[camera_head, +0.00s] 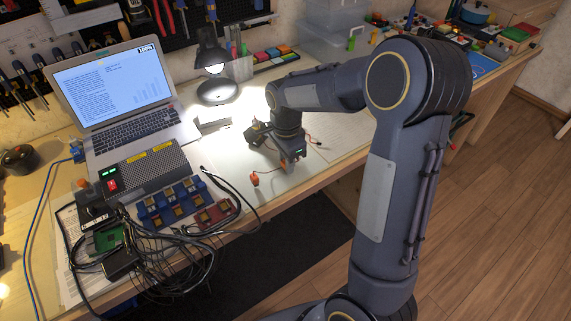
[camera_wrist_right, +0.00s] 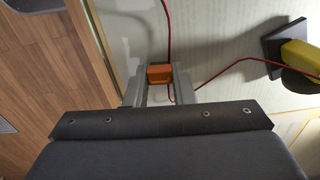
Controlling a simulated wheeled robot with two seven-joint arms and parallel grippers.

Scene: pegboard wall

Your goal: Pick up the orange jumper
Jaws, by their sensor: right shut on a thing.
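My right gripper (camera_head: 287,166) is low over the front part of the workbench, pointing down. In the right wrist view its two grey fingers (camera_wrist_right: 158,88) are closed on both sides of a small orange block (camera_wrist_right: 158,74), the orange jumper's end. A thin red wire runs up from near it and another red wire runs off to the right. In the head view a small orange piece (camera_head: 255,181) shows just left of the gripper, near the bench's front edge, with a thin red wire by it. The held block is mostly hidden there. My left gripper is not in view.
A yellow and black object (camera_wrist_right: 298,57) stands beside the gripper. A lit lamp (camera_head: 218,93), a laptop (camera_head: 125,95), a grey power box (camera_head: 150,172) and tangled black cables (camera_head: 165,255) lie to the left. The bench surface around the gripper is mostly clear.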

